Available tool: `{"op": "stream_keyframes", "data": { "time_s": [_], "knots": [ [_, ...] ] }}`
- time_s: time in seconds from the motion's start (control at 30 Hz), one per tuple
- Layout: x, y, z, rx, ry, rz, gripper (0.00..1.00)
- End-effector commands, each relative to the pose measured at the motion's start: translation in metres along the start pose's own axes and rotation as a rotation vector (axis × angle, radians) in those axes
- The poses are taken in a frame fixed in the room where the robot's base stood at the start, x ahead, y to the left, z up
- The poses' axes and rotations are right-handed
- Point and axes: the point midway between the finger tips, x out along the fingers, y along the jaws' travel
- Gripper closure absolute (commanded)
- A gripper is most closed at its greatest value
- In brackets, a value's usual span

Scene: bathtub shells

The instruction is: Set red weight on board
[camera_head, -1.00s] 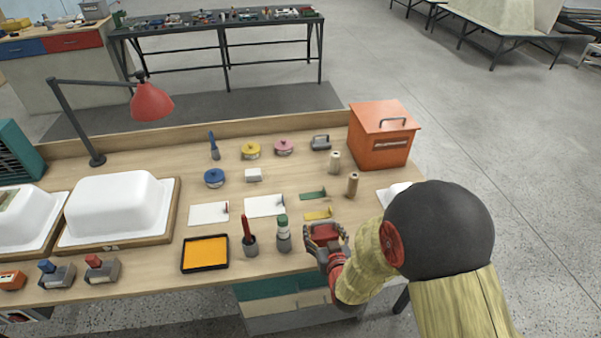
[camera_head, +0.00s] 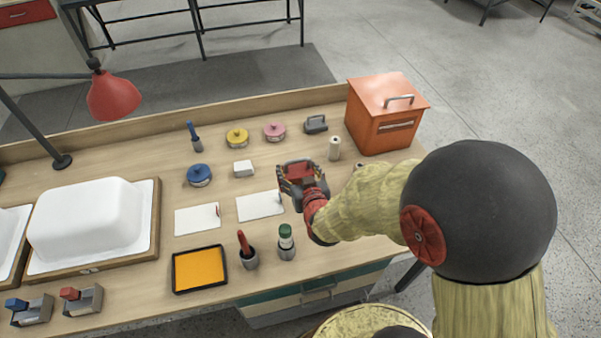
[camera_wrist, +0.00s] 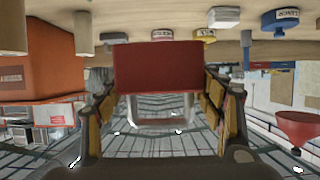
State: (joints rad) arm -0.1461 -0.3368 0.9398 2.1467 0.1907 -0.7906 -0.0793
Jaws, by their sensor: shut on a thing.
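My gripper (camera_head: 303,182) is shut on the red weight (camera_head: 297,170) and holds it above the workbench, by the right white card. In the wrist view, which is upside down, the red weight (camera_wrist: 158,66) is a red block with a pale metal handle between the fingers of my gripper (camera_wrist: 160,100). A wooden board (camera_head: 150,225) lies under a white tub shell (camera_head: 85,217) at the left, well apart from my gripper. I cannot tell whether this is the task's board. My arm hides the bench's right part.
A red lamp (camera_head: 113,96) overhangs the back left. An orange box (camera_head: 385,125) stands back right, near a grey weight (camera_head: 316,123). Several tins stand behind.

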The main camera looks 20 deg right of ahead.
Motion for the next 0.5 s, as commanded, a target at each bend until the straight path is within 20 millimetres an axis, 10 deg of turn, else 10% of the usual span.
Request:
{"op": "stream_keyframes", "data": {
  "time_s": [0.5],
  "knots": [
    [0.096,0.0,0.008,0.001,0.012,0.0,0.93]
  ]
}}
